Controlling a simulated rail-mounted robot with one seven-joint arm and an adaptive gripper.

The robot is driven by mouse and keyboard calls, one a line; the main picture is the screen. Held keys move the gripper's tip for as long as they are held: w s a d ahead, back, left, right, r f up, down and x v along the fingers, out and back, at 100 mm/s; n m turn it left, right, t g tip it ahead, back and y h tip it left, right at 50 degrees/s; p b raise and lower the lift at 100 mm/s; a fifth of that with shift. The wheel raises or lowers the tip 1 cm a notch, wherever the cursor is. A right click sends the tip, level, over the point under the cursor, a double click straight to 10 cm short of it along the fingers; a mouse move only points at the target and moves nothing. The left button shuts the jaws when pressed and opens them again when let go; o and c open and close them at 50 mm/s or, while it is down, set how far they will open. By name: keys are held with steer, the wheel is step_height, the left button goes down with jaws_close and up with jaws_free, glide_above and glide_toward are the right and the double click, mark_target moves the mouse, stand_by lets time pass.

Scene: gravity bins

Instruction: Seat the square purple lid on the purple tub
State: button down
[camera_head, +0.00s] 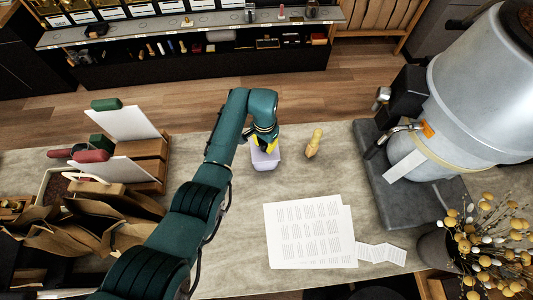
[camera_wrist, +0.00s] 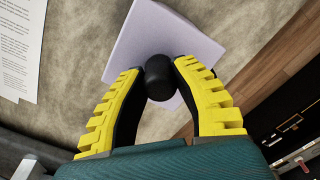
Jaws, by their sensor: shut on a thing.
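The square purple lid (camera_wrist: 160,30) is pale lilac with a black round knob (camera_wrist: 158,78) at its middle. My gripper (camera_wrist: 158,68) has its two yellow-backed fingers shut on this knob, one on each side. In the head view my gripper (camera_head: 265,143) points down at the purple tub (camera_head: 266,162), which stands on the counter. The lid is at the top of the tub there, mostly behind the fingers. In the wrist view the lid hides the tub. I cannot tell whether the lid touches the rim or hovers just above it.
A small yellowish upright object (camera_head: 314,143) stands right of the tub. Printed sheets (camera_head: 308,232) lie nearer on the counter. A large metal machine on a grey base (camera_head: 400,205) stands at the right. A wooden holder (camera_head: 150,160) and paper bags (camera_head: 90,225) are at the left.

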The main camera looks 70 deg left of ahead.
steer(key=shift+f, duration=0.1)
steer(key=c, duration=0.8)
jaws_free()
step_height(320, 180, up, 12)
stand_by(0.4)
